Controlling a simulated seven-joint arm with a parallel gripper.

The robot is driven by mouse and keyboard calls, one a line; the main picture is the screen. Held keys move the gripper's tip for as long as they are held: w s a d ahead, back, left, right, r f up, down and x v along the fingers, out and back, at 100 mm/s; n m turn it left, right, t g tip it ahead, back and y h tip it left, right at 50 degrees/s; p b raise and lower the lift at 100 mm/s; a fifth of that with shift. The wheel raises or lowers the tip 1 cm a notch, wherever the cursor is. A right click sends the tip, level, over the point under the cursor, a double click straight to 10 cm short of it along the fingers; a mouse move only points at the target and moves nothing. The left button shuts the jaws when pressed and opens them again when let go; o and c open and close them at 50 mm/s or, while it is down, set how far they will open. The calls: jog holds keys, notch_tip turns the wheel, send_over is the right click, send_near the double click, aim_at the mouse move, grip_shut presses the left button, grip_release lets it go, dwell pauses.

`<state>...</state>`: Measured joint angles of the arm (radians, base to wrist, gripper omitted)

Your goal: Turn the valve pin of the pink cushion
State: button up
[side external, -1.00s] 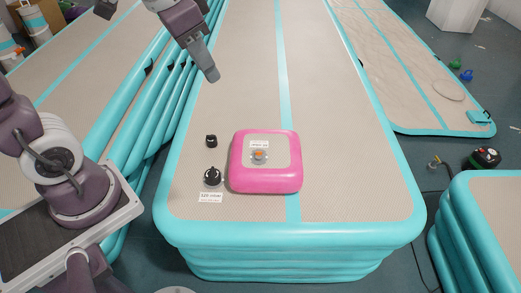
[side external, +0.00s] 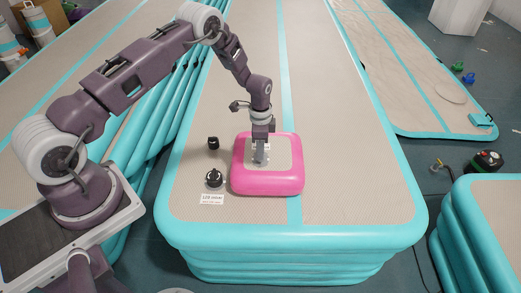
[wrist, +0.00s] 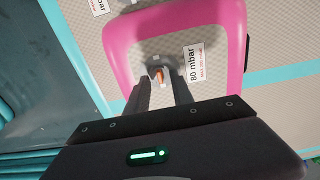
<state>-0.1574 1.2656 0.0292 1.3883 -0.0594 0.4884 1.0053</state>
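The pink cushion (side external: 240,182) lies flat on the large track, with a beige top and a pink rim. It also shows in the wrist view (wrist: 117,52). Its orange valve pin (wrist: 158,76) sits in a grey fitting in the middle of the top. My gripper (side external: 261,157) points straight down over the cushion's middle and hides the pin in the side view. In the wrist view, my gripper (wrist: 162,86) has its two fingers apart, and the pin shows between their tips. I cannot tell whether either finger touches it.
A white "80 mbar" label (wrist: 194,63) lies beside the valve. On the large track (side external: 350,190), left of the cushion, stand a small black cap (side external: 213,143) and a black round fitting (side external: 214,178) with a white label (side external: 212,199). The track right of the cushion is clear.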

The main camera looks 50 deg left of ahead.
jog(key=shift+f, duration=0.45)
jog(key=shift+c, duration=0.2)
grip_shut()
